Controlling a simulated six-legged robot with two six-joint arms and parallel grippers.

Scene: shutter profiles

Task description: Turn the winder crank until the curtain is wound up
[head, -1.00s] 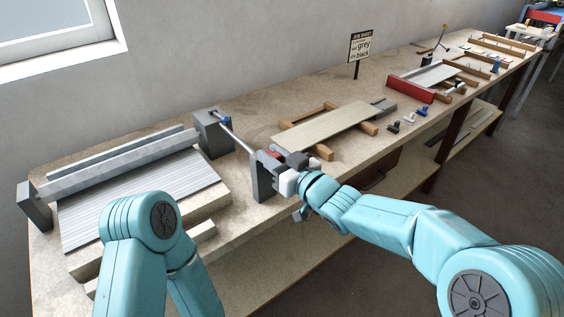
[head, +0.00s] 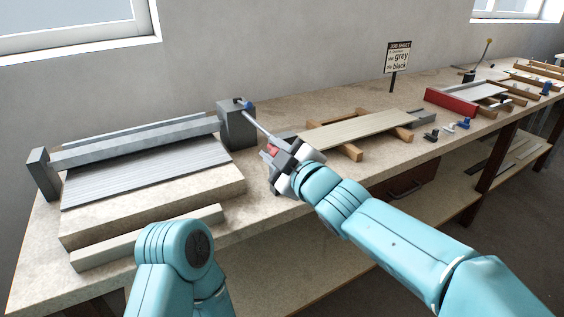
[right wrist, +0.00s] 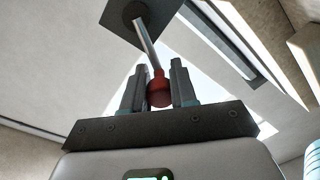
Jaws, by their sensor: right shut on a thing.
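The grey slatted curtain (head: 145,172) lies on a pale board behind its bare front strip, below a long grey roller bar (head: 140,143) held between two end blocks. The right-hand block is the dark grey winder (head: 238,125). Its crank, a thin metal rod (head: 262,127), slants down to the right from a blue fitting. My right gripper (head: 273,160) is shut on the crank's red knob, which shows between the fingers in the right wrist view (right wrist: 158,91). Of my left arm only links show, at the lower left; its gripper is out of view.
A pale slat (head: 150,238) lies along the front of the board. Right of my right gripper, a wooden panel (head: 365,131) rests on wooden bars. A job sheet sign (head: 397,57) stands behind. A red-fronted frame (head: 450,103) and small knobs lie farther right.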

